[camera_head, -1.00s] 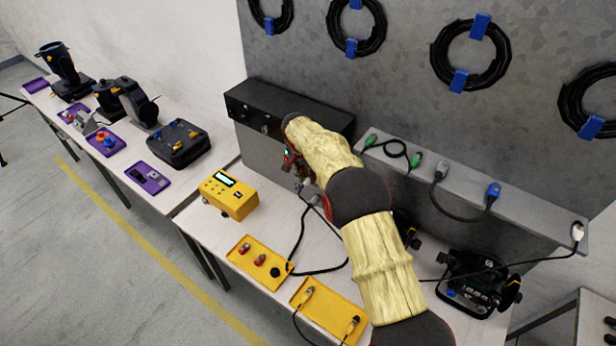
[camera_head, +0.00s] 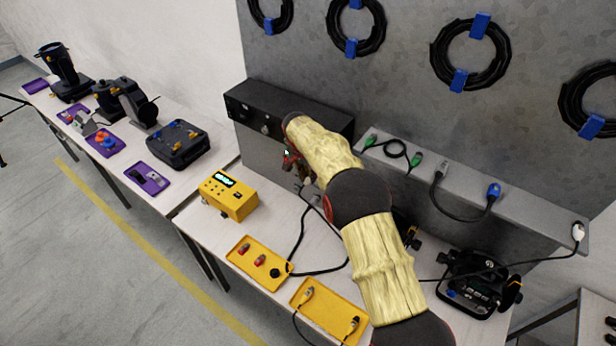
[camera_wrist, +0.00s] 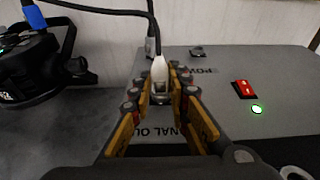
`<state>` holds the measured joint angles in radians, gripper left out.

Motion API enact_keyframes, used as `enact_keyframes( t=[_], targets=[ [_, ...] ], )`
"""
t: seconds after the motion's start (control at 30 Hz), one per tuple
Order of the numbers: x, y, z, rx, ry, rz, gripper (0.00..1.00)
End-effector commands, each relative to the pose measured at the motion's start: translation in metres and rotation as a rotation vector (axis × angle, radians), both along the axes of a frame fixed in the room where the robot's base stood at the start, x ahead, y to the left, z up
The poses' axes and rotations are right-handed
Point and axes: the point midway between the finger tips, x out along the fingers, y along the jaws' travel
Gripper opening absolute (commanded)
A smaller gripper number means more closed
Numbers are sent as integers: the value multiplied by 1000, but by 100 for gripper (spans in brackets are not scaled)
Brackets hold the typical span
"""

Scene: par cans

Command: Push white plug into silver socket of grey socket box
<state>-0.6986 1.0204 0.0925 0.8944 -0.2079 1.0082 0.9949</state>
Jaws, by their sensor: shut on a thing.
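In the wrist view, my gripper (camera_wrist: 161,88) is shut on the white plug (camera_wrist: 159,70), with a finger on each side of it. A dark cable runs up from the plug. The grey socket box (camera_wrist: 215,82) fills the middle and right of that view. A silver socket (camera_wrist: 161,98) shows between my fingers at the plug's end. I cannot tell how far the plug is in it. In the head view, my gripper (camera_head: 299,172) is small and partly hidden by my arm.
A red switch (camera_wrist: 243,89) and a lit green lamp (camera_wrist: 257,109) are on the box. Another plug (camera_wrist: 150,46) stands behind the white one. A black device (camera_wrist: 35,65) is at left. A yellow meter (camera_head: 229,195) and yellow trays (camera_head: 248,270) lie on the bench.

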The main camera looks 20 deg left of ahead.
Motion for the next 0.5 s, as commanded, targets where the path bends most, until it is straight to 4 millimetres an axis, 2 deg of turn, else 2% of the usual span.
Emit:
enact_keyframes(
  t=[0.5],
  targets=[
    [7,-2,0,0,0,-1,0]
  ],
)
